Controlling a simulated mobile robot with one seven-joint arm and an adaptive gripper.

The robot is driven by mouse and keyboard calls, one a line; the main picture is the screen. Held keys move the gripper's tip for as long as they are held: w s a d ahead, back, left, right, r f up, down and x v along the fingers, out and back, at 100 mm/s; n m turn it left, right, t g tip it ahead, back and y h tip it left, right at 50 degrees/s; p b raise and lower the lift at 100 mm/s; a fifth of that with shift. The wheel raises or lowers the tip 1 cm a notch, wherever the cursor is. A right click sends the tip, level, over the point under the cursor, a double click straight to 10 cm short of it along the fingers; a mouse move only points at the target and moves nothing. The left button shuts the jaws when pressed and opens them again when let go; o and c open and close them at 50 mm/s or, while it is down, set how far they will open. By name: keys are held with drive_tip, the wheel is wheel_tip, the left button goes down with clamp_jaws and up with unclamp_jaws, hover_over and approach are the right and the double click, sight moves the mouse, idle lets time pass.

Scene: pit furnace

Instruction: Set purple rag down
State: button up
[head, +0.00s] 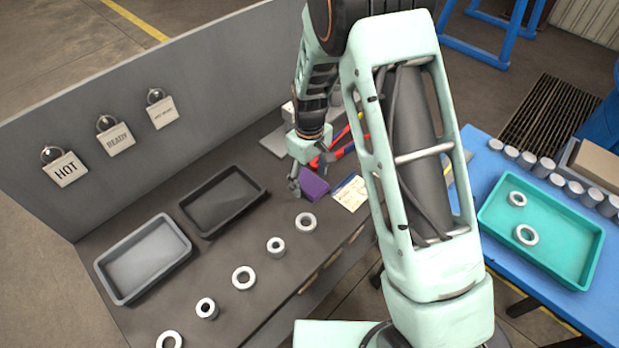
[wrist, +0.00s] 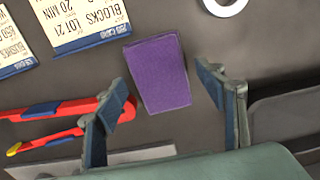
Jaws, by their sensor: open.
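The purple rag (head: 314,184) lies flat on the dark grey bench, beside the printed cards. In the wrist view the rag (wrist: 158,73) is a folded rectangle between and just beyond my fingertips. My gripper (wrist: 167,88) is open, with a gap between each finger and the rag. In the head view my gripper (head: 305,185) hangs low over the bench at the rag, and my arm hides part of the area behind it.
Printed cards (wrist: 85,22) and red-handled tools (wrist: 55,122) lie close to the rag. A black tray (head: 223,200) and a grey tray (head: 143,258) stand to the left. Several metal rings line the bench front. A teal tray (head: 560,245) is on the blue table.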

sight(310, 182)
wheel_tip(310, 182, up, 12)
drive_tip(key=shift+f+b, duration=0.15)
drive_tip(key=shift+b, duration=0.25)
drive_tip(key=shift+d, duration=0.1)
